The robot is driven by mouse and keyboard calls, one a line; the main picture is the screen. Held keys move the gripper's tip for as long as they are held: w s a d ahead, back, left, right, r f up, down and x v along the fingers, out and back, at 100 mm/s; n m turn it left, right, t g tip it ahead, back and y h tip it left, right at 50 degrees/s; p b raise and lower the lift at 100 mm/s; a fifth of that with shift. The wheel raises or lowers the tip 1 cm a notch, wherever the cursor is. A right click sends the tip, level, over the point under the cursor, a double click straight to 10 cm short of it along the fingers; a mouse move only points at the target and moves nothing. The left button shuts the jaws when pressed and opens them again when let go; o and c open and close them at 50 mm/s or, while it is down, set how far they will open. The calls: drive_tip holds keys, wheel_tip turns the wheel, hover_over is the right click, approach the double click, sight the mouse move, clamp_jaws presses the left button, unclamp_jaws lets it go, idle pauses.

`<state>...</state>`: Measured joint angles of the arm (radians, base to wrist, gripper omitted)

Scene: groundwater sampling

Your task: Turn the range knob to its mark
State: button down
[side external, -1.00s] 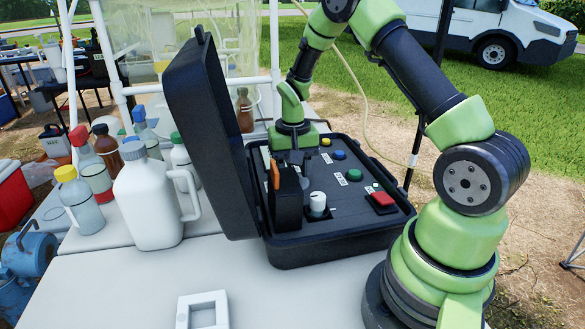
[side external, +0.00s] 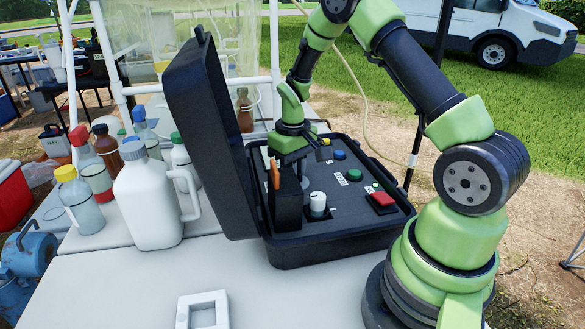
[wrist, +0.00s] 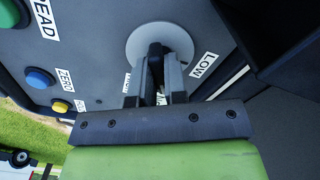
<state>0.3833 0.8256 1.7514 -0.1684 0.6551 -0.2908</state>
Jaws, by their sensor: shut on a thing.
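The range knob (wrist: 155,50) is a black bar on a round pale grey disc (wrist: 181,38) in the wrist view. A LOW label (wrist: 204,64) is to the right of the disc; another label to the left is mostly hidden by a finger. My gripper (wrist: 156,72) is shut on the knob, one finger on each side of the bar. In the side external view my gripper (side external: 303,162) points down into the open black case (side external: 335,245). The knob is hidden there behind the black upright holder and my fingers. The fingers cover any mark on the disc's near part.
A black holder with an orange-edged item (side external: 275,174) stands close left of my gripper. A white-capped knob (side external: 317,202), a red button (side external: 382,198) and blue button (side external: 339,155) are on the panel. The raised lid (side external: 210,135) bounds the left; a white jug (side external: 148,205) stands beyond.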

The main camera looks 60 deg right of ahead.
drive_tip(key=n, duration=1.2)
drive_tip(key=c, duration=1.1)
unclamp_jaws()
wheel_tip(320, 180, up, 10)
